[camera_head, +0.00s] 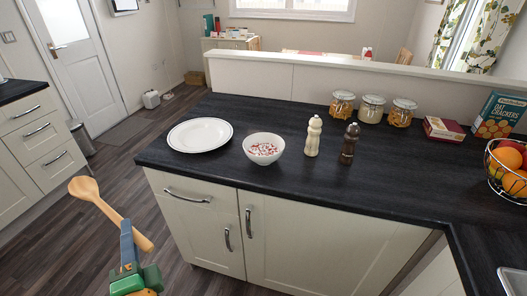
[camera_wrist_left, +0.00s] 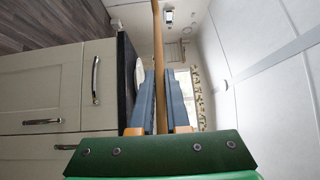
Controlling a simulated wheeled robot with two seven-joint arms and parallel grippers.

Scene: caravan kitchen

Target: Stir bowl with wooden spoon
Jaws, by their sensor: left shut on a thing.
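The wooden spoon (camera_head: 108,210) is in my left gripper (camera_head: 130,238), low at the left in front of the counter, with its round head up and to the left. In the left wrist view, the spoon's handle (camera_wrist_left: 157,30) runs between the two blue-grey fingers of my left gripper (camera_wrist_left: 157,85), which are shut on it. The white bowl (camera_head: 264,158) stands upright on the dark counter near its front edge and holds red and white bits. The spoon is well apart from the bowl, to its lower left. My right gripper is not in view.
A white plate (camera_head: 200,134) lies left of the bowl on the dark counter (camera_head: 250,112). A cream mill (camera_head: 313,136) and a dark mill (camera_head: 349,143) stand to its right. Jars (camera_head: 372,109), boxes (camera_head: 497,115) and a fruit basket (camera_head: 508,180) are farther right. Cabinet handles (camera_head: 187,196) project below.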

